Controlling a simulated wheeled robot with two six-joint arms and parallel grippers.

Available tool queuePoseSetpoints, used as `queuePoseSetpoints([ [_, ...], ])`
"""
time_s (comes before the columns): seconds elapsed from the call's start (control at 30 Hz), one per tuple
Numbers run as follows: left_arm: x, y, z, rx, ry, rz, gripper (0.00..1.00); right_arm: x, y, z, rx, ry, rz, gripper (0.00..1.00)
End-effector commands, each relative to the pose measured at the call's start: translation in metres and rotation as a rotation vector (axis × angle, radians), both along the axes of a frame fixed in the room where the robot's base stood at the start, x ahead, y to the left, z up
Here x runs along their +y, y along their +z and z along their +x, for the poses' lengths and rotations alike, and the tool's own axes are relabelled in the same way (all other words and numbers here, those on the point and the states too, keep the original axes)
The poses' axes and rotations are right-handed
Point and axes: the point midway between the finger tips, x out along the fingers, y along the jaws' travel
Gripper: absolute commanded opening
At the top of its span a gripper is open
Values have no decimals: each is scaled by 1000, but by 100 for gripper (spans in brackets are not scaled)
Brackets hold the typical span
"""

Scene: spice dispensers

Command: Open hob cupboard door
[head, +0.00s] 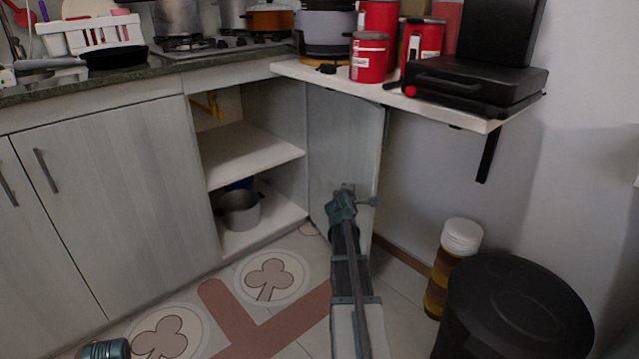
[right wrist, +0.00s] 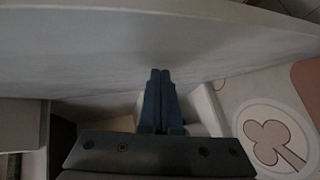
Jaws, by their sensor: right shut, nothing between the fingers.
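The hob cupboard stands open below the hob in the head view. Its pale grey door (head: 345,130) is swung out on the right side of the opening, with its inner face toward the cupboard. My right gripper (head: 342,192) is in front of this inner face, with its fingers shut and empty. In the right wrist view the shut fingertips (right wrist: 160,74) point at the door panel (right wrist: 150,35); I cannot tell whether they touch it. The door's handle is hidden. My left gripper's fingers are out of view.
Inside the cupboard are a bare shelf (head: 250,155) and a metal pot (head: 240,210) below. A black bin (head: 515,310) and an amber container with a white lid (head: 455,265) stand right of my arm. A counter with red canisters (head: 369,58) overhangs the door.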

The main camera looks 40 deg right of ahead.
Motion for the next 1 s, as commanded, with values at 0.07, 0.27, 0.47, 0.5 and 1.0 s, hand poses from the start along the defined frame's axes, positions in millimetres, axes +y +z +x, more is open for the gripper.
queuePoseSetpoints([
  [0.07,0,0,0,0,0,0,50,-4,0,-1,-1,0,1,0],
  [0.27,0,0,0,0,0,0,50,-14,0,-3,0,-1,1,0],
  [0.47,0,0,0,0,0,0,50,-20,0,-5,0,-1,0,0],
  [0.5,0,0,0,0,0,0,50,-20,0,-5,0,-1,0,0],
  [1.0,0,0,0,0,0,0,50,-27,0,-6,1,0,-1,0],
])
